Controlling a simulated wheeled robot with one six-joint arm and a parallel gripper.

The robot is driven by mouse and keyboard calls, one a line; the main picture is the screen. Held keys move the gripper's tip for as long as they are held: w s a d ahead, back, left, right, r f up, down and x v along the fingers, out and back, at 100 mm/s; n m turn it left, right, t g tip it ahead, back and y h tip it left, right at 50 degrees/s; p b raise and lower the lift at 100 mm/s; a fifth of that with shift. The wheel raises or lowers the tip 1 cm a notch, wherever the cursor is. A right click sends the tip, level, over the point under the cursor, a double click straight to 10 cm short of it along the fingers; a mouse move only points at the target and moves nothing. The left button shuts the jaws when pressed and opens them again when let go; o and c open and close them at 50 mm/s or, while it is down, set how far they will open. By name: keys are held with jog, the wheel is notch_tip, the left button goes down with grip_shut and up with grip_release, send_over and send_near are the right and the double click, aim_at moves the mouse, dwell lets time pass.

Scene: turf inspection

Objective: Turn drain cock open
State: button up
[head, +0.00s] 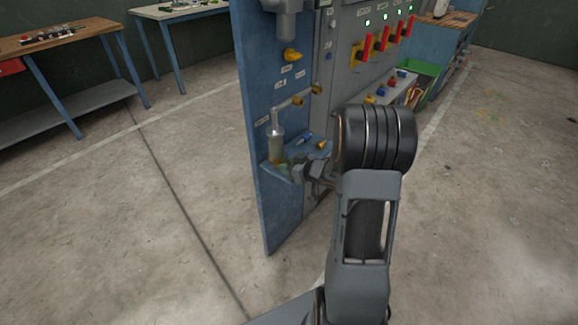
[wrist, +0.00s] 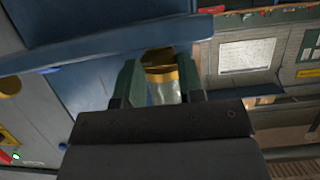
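A glass cylinder (head: 276,143) with an amber base and a narrow grey top stands upright on a small blue shelf of the panel. My gripper (head: 285,169) is at its lower end, seen small and partly hidden by my own wrist. In the wrist view my gripper (wrist: 159,82) has its green fingers apart, with a clear, brass-banded body (wrist: 163,88) between them. I cannot tell whether the fingers press on it. A yellow knob (head: 291,55) sits on the panel, below a grey cylindrical bowl (head: 288,24). Which part is the drain cock is not clear.
A pipe with brass fittings (head: 297,100) runs above the glass cylinder. Red levers with green lamps (head: 383,38) are on the panel's right side. A green bin (head: 418,75) stands behind. A wooden workbench (head: 60,38) is at left. The floor left of the panel is clear.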

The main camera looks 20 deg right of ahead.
jog(key=c, duration=0.4)
jog(key=shift+r+p, duration=0.35)
jog(key=shift+p, duration=0.7)
jog(key=m+p, duration=0.1)
jog(key=p, duration=0.2)
jog(key=shift+d+y, duration=0.1)
jog(key=shift+y, duration=0.3)
jog(key=shift+w+f+m+g+y+p, duration=0.1)
jog(key=shift+f+m+g+y+p, duration=0.2)
jog(key=shift+m+p, duration=0.25)
jog(key=o, duration=0.9)
jog(key=shift+d, duration=0.1)
